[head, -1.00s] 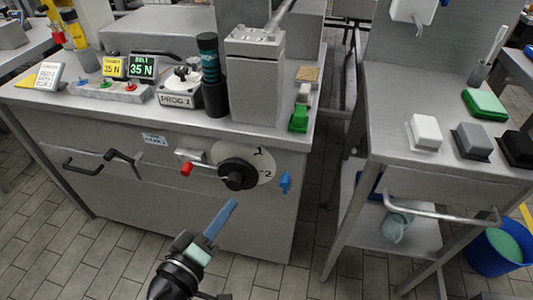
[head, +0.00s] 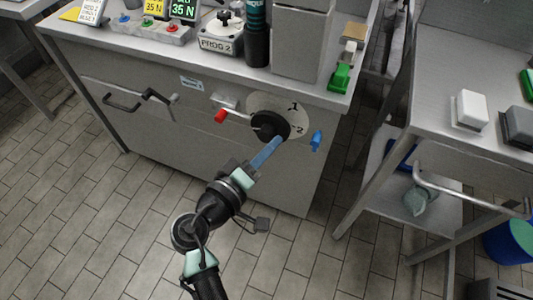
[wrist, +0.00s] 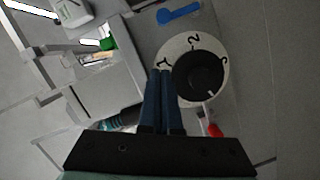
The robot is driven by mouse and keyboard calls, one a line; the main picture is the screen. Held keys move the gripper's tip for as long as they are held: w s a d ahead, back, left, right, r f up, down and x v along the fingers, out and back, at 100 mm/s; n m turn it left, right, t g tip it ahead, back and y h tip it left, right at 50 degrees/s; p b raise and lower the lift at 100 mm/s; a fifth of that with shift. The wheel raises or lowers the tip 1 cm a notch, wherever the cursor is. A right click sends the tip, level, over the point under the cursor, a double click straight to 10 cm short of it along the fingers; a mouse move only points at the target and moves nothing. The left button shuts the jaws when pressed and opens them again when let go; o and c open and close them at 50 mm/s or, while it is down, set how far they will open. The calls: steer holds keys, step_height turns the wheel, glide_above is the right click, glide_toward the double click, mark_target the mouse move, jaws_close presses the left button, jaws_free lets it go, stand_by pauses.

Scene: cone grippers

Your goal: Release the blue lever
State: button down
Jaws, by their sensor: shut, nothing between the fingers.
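The small blue lever (head: 316,140) sits on the cabinet's front panel, right of a black knob (head: 268,124) on a pale numbered dial. In the wrist view, the blue lever (wrist: 178,14) lies at the top, above the dial. My gripper (head: 278,141) has its blue fingers together with nothing between them. The fingertips appear just in front of the dial, between the knob and the blue lever, apart from the lever. In the wrist view, the fingertips (wrist: 165,73) overlap the dial's edge near the 1. Whether they touch the panel cannot be told.
A red-tipped lever (head: 220,115) sticks out left of the knob. A black crank handle (head: 123,105) is further left on the panel. A green switch (head: 340,77) stands on the cabinet top. A side table (head: 432,130) stands at the right, with a floor gap before it.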

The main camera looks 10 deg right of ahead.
mark_target(315, 145)
steer(key=b+x, duration=0.1)
steer(key=x, duration=0.5)
steer(key=shift+s, duration=0.1)
steer(key=s+d+f, duration=0.1)
steer(key=s+d, duration=0.1)
steer(key=shift+s+d+f, duration=0.1)
steer(key=shift+d+f, duration=0.15)
steer(key=shift+f, duration=0.1)
